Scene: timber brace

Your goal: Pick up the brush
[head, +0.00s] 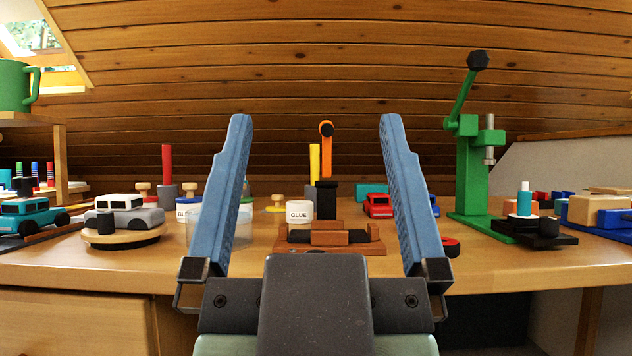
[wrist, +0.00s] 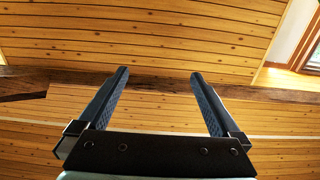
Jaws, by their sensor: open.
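My gripper (head: 316,122) is raised in front of the workbench, its two blue fingers wide apart with nothing between them. It also shows open and empty in the wrist view (wrist: 160,74), against the plank wall. I cannot identify the brush for certain. An upright orange handle (head: 326,150) with a dark round spot at its top stands at the back of the bench, seen between my fingers. Its lower part is hidden behind a black block (head: 326,198). A yellow stick (head: 314,163) stands just left of it. The wrist view shows no brush.
A white glue pot (head: 299,211) and a brown wooden fixture (head: 330,238) stand in the middle of the bench (head: 520,272). A tall green press (head: 468,170) is at right. A grey toy car (head: 130,215) sits on a round stand at left. A red car (head: 378,206) is behind.

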